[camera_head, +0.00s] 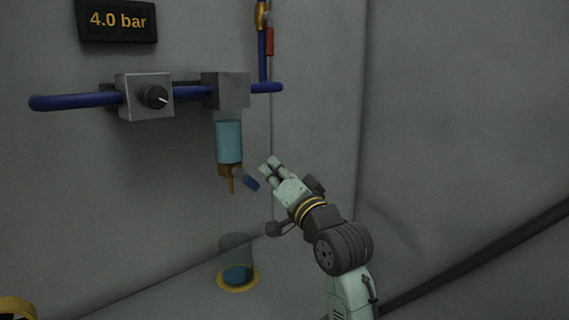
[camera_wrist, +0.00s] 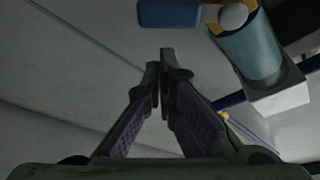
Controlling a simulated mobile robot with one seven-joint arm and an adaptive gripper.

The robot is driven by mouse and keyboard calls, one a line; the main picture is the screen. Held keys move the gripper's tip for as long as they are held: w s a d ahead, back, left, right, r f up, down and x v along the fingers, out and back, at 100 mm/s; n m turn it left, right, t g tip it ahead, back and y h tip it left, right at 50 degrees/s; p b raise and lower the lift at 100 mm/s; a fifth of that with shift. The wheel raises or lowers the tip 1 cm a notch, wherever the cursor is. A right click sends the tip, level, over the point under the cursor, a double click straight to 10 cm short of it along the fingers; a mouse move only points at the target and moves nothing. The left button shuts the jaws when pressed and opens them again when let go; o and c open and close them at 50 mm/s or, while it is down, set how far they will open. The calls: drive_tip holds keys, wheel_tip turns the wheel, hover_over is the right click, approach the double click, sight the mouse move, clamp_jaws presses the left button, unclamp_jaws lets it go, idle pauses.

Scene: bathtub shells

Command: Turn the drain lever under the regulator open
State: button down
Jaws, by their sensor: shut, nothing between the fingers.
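The regulator (camera_head: 146,96) is a silver box with a black knob on a blue pipe. To its right a grey block carries a hanging blue bowl (camera_head: 229,142) with a brass drain fitting (camera_head: 231,172) at its bottom. The drain lever (camera_head: 250,183) has a blue handle and slants down to the right from the fitting. In the wrist view the blue lever (camera_wrist: 168,13) shows at the top, beyond my fingertips, joined to a round pale pivot. My gripper (camera_head: 266,165) is shut and empty, just right of the lever and apart from it.
A clear cup (camera_head: 236,244) with blue liquid stands on a yellow ring below the drain. A display (camera_head: 117,20) reads 4.0 bar. A vertical pipe with a red handle (camera_head: 270,41) rises at the back right. The wall right of my arm is bare.

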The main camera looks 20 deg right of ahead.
sight(255, 191)
drive_tip(key=shift+s+a+f, duration=0.2)
drive_tip(key=shift+a+f, duration=0.3)
drive_tip(key=shift+a, duration=0.05)
drive_tip(key=shift+a+f+m+h+p, duration=0.15)
drive_tip(key=shift+f+m+h+p, duration=0.25)
drive_tip(key=shift+m+p, duration=0.65)
drive_tip(key=shift+s+a+f+m+g+p, duration=0.25)
drive_tip(key=shift+a+f+m+p, duration=0.45)
drive_tip(key=shift+p, duration=0.55)
drive_tip(key=shift+s+a+f, duration=0.2)
drive_tip(key=shift+a+f, duration=0.3)
drive_tip(key=shift+f, duration=0.2)
drive_tip(key=shift+a+f, duration=0.1)
